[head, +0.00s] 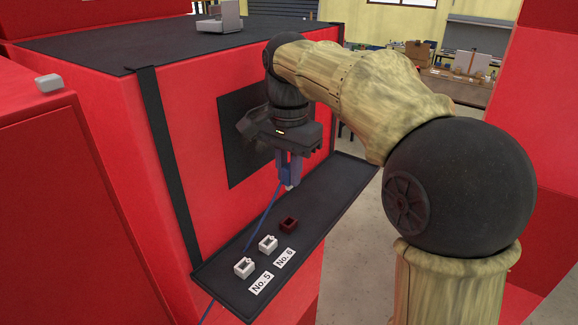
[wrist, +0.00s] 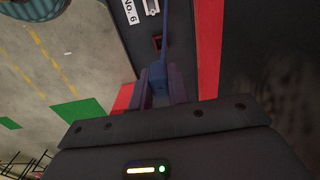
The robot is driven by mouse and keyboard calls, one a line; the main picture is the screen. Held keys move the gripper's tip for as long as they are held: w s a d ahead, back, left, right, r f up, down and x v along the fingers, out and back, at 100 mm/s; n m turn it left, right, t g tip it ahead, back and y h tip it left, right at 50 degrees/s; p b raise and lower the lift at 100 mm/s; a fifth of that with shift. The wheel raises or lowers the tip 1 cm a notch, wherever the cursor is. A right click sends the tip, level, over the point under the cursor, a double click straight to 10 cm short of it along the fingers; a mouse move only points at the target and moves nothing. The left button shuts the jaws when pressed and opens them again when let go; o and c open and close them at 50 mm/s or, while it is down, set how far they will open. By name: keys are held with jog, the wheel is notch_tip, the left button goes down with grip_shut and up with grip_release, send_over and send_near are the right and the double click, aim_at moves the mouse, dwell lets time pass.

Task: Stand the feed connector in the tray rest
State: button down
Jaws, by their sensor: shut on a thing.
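My gripper (head: 290,172) points down above the far part of the black tray and is shut on the blue feed connector (head: 286,178). A pale tip shows at its lower end, and a blue cable (head: 264,220) runs from it down to the left. In the wrist view the connector (wrist: 158,78) sits between the fingers (wrist: 161,92). The black tray (head: 330,190) carries a dark red open holder (head: 288,224), apart from the connector and below it to the left. The holder (wrist: 157,42) also shows in the wrist view. Whether it is the rest is not marked.
Two white sockets (head: 268,243) (head: 244,267) stand in line with the red holder, beside labels No. 6 (head: 285,257) and No. 5 (head: 261,283). The red cabinet wall (head: 210,150) with a black panel (head: 240,140) rises behind the tray. The tray's far end is bare.

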aim_at(288, 189)
jog(key=shift+w+f, duration=0.1)
notch_tip(288, 189, down, 2)
jog(key=shift+f+b, duration=0.1)
jog(key=shift+b, duration=0.5)
notch_tip(288, 189, down, 2)
jog(key=shift+w+b, duration=0.1)
jog(key=shift+b, duration=0.55)
jog(key=shift+s+a+f+b, duration=0.1)
jog(key=shift+s+f+b, duration=0.2)
jog(key=shift+f+b, duration=0.45)
jog(key=shift+w+f, duration=0.25)
jog(key=shift+f, duration=0.7)
jog(key=shift+s, duration=0.2)
jog(key=shift+w, duration=0.1)
